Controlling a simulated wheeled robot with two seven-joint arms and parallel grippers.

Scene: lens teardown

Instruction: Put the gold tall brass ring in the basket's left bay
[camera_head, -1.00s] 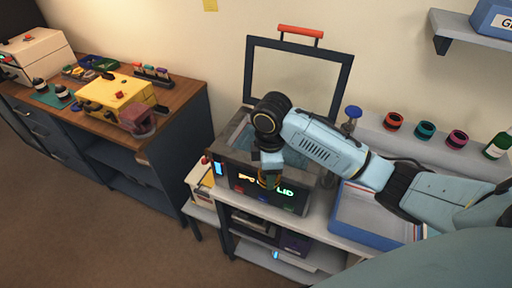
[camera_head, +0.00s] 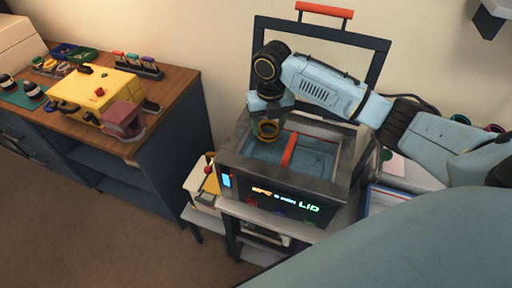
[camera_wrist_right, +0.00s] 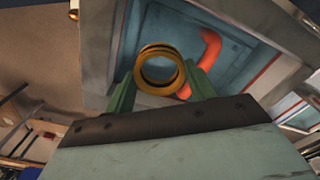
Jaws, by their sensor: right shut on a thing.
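The gold brass ring (camera_head: 267,129) is held between the fingertips of my right gripper (camera_head: 267,121), over the left part of the open tank. In the right wrist view the ring (camera_wrist_right: 160,69) sits between the two green fingers, with its opening facing the camera. The basket (camera_wrist_right: 130,60) is a blue-grey tray inside the tank. Its orange-red handle (camera_head: 289,150) runs across it and lies right of the ring. The ring appears to be above the basket floor; its exact height is unclear. My left gripper is out of view.
The tank belongs to a grey machine (camera_head: 232,163) with a lit front panel and a raised frame-like lid (camera_head: 318,28) with a red handle behind. My right arm crosses the right side. A wooden bench (camera_head: 165,108) with a yellow device (camera_head: 92,90) stands left.

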